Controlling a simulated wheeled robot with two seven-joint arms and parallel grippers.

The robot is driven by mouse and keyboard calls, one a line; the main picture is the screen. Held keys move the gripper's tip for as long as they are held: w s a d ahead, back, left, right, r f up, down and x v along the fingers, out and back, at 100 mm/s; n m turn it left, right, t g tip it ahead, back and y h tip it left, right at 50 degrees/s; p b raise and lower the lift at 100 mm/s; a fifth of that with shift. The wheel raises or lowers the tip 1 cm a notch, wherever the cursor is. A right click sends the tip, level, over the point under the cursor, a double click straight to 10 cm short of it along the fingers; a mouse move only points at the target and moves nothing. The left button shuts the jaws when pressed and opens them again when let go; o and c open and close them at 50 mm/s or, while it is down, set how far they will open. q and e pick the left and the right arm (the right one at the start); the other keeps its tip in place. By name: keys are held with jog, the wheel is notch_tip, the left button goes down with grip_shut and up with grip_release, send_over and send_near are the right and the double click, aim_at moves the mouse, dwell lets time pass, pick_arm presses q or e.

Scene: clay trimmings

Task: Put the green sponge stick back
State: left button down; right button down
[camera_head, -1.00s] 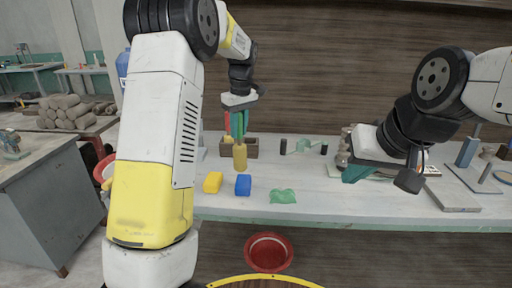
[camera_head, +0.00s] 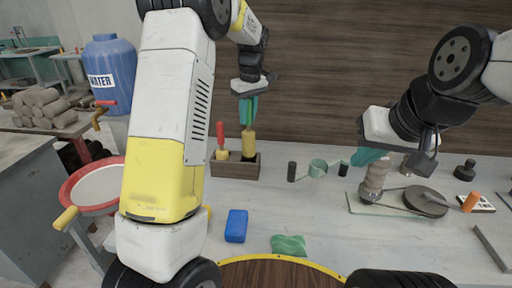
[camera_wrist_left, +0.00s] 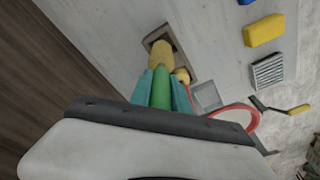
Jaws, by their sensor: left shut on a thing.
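The green sponge stick has a green handle (camera_head: 247,108) and a yellow sponge end (camera_head: 248,145). My left gripper (camera_head: 248,112) is shut on the handle and holds the stick upright, sponge down. The sponge is at the right compartment of a wooden holder (camera_head: 235,170). In the left wrist view, the sponge (camera_wrist_left: 160,55) covers part of the holder's opening (camera_wrist_left: 150,38); how deep it sits cannot be told. A red-handled sponge stick (camera_head: 220,135) stands in the holder's left compartment. My right gripper (camera_head: 372,157) hangs above the table, its finger gap not clear.
A blue sponge (camera_head: 236,226) and a green cloth (camera_head: 289,245) lie nearer the front. A dark cylinder tool (camera_head: 292,171) and a pale green ring (camera_head: 318,168) lie right of the holder. A clay piece (camera_head: 375,178) and a round disc (camera_head: 426,201) are further right.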

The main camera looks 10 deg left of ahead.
aim_at(250, 109)
pick_arm(q)
notch_tip(250, 109, down, 8)
jog(key=shift+s+f, duration=0.1)
jog(key=shift+f, duration=0.1)
dwell(0.3)
jog(key=c, duration=1.2)
grip_release()
jog(key=shift+f, duration=0.1)
jog(key=shift+c, duration=0.2)
jog(key=r, duration=0.8)
jog(key=s+d+r, duration=0.1)
jog(key=r, duration=0.3)
jog(key=s+a+r+m+t+h, duration=0.1)
jog(key=s+r+m+t+h, duration=0.2)
jog(key=s, duration=0.8)
jog(key=s+a+r+m+t, duration=0.15)
jog(key=s+r+m, duration=0.25)
jog(key=s, duration=0.7)
jog(key=s+f+m, duration=0.2)
jog(key=s, duration=0.7)
jog(key=shift+d+f+m+t, duration=0.3)
jog(key=shift+f+t, duration=0.05)
